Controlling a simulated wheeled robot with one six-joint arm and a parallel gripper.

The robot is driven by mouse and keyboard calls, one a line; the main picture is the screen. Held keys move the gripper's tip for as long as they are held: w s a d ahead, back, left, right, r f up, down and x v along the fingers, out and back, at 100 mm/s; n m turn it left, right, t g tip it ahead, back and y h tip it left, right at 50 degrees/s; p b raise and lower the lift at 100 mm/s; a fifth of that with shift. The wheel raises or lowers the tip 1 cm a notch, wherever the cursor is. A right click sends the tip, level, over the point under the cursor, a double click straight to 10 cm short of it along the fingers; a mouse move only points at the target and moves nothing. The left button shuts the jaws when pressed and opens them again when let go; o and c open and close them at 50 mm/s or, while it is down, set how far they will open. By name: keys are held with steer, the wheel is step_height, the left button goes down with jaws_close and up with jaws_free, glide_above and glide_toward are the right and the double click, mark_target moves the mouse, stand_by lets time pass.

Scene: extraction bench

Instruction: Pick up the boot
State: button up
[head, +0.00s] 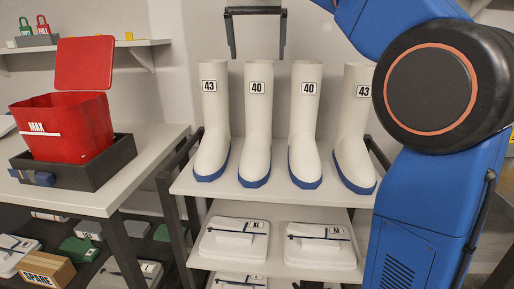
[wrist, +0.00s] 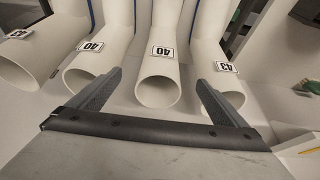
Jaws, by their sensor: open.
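Four tall white boots with blue soles stand upright in a row on a white shelf (head: 275,195). From the left in the head view, they are a 43 boot (head: 212,125), a 40 boot (head: 258,125), another 40 boot (head: 304,125) and another 43 boot (head: 354,125). My gripper (head: 257,56) is open and empty, pointing down above the left 40 boot. In the wrist view its fingers (wrist: 158,78) lie either side of that boot's open top (wrist: 158,92), apart from it. The neighbouring 40 boot (wrist: 84,75) and a 43 boot (wrist: 224,100) flank the fingers.
A red bin (head: 65,125) with a raised lid sits in a black tray (head: 110,165) on the left table (head: 150,150). The boots stand close together, with narrow gaps. A wall shelf (head: 140,46) is at upper left.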

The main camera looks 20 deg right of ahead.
mark_target(258, 65)
steer(key=x, duration=0.5)
steer(key=shift+f, duration=0.25)
steer(key=shift+a+x, duration=0.1)
steer(key=shift+x, duration=1.25)
steer(key=shift+a+x, duration=0.15)
steer(key=shift+x, duration=1.15)
steer(key=shift+s+f, duration=0.1)
steer(key=shift+s, duration=0.05)
steer(key=c, duration=2.2)
